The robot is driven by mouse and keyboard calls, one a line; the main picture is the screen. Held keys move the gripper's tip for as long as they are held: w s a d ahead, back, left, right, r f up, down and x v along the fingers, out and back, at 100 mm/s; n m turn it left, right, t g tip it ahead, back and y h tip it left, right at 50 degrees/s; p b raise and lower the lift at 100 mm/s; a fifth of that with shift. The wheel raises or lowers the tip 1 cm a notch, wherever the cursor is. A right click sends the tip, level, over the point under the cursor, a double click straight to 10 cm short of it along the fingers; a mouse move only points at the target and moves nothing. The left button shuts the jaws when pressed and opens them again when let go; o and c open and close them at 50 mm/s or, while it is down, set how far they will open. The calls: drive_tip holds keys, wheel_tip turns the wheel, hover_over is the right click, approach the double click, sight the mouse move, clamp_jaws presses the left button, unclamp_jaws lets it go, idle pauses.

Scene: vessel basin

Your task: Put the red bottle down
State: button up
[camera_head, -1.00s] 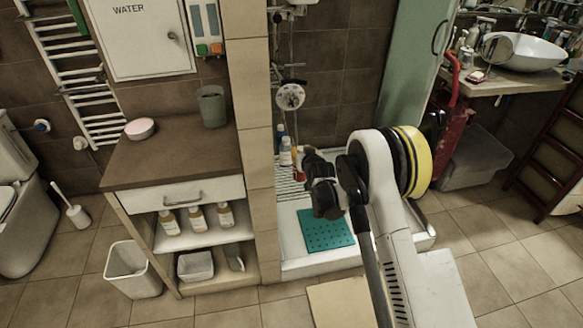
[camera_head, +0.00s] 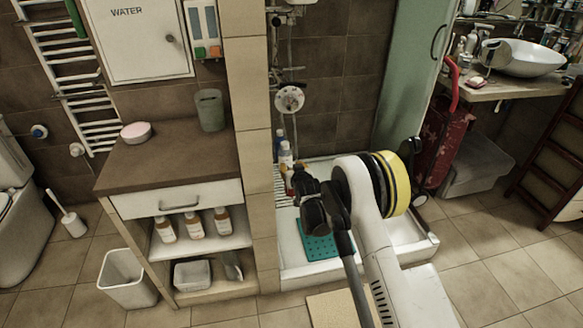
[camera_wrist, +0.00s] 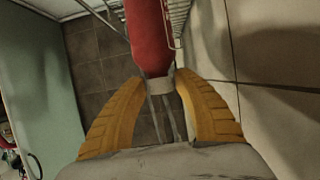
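The red bottle (camera_wrist: 148,38) shows in the wrist view, with its pale cap (camera_wrist: 161,79) toward me and its body reaching to the top edge. My gripper (camera_wrist: 161,80) has its two yellow fingers around the cap, one on each side, and looks shut on it. In the head view my gripper (camera_head: 298,178) points into the shower tray (camera_head: 410,246), near its back left part. The bottle is mostly hidden there behind my wrist. Whether its base touches a surface cannot be told.
A white bottle (camera_head: 286,156) and a blue-capped bottle (camera_head: 279,143) stand beside my gripper, near the tiled pillar (camera_head: 247,120). A teal mat (camera_head: 318,247) lies in the tray. A green door panel (camera_head: 415,70) stands to the right. A shelf cabinet (camera_head: 168,160) is left.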

drive_tip(key=shift+r, duration=0.1)
drive_tip(key=shift+s+r, duration=0.2)
drive_tip(key=p+v, duration=0.4)
drive_tip(key=v, duration=0.8)
drive_tip(key=s+d+r+m+g+h, duration=0.1)
drive_tip(key=s+d+r, duration=0.55)
drive_tip(key=r, duration=0.45)
drive_tip(key=s+d+r+m+g+h, duration=0.1)
drive_tip(key=s+d+r+g+h, duration=0.1)
drive_tip(key=s+d+r, duration=0.7)
drive_tip(key=s+d+r+g, duration=0.1)
drive_tip(key=s+d, duration=0.2)
drive_tip(key=s, duration=0.9)
drive_tip(key=s+d+r+m+g, duration=0.1)
drive_tip(key=s+d+r+g, duration=0.1)
drive_tip(key=s, duration=1)
drive_tip(key=shift+d+h, duration=0.4)
drive_tip(key=shift+d, duration=0.35)
drive_tip(key=shift+r, duration=0.1)
